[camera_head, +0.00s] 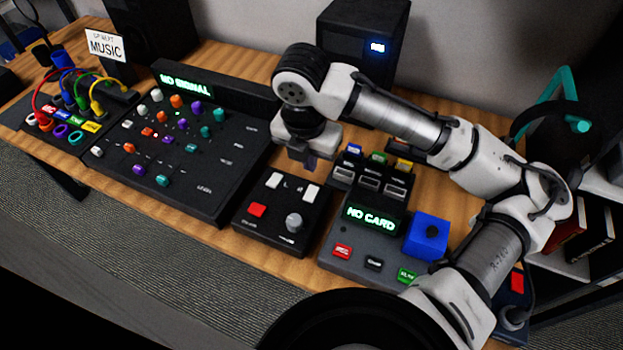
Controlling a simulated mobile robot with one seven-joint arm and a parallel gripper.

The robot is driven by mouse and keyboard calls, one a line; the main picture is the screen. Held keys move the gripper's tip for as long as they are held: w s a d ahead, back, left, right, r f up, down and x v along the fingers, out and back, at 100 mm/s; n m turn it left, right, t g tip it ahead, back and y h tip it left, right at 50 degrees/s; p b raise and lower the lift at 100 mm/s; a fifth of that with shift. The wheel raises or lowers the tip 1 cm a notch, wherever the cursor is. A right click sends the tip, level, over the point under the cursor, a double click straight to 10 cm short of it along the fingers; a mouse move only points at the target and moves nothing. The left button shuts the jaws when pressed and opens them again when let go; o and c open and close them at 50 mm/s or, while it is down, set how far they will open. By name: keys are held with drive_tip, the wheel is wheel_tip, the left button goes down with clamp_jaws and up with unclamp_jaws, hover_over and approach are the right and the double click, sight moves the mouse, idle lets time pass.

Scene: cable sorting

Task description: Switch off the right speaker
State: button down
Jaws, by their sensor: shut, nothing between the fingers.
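The right speaker (350,58) is a dark box at the back of the table, against the wall. A small blue-white light (377,47) glows on its front. Part of its lower front is hidden behind my arm. Another dark speaker (150,35) stands at the back left. My gripper (309,162) is shut and empty, pointing down over the table in front of the right speaker. It is apart from the speaker, above the back of a small black control box (270,232) with white buttons, a red button and a grey knob.
A mixer (215,175) with coloured knobs and a "NO SIGNAL" display lies left of my gripper. A "NO CARD" console (345,262) with a blue block (428,236) is at the right. Coloured cables (75,85) and a "MUSIC" sign (105,45) are at the far left. Headphones hang at the right.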

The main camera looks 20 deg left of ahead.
sight(312, 189)
drive_tip(key=f, duration=0.5)
drive_tip(key=w+f, duration=0.1)
drive_tip(key=f, duration=0.2)
drive_tip(key=shift+f+p, duration=0.2)
drive_tip(key=shift+p, duration=0.1)
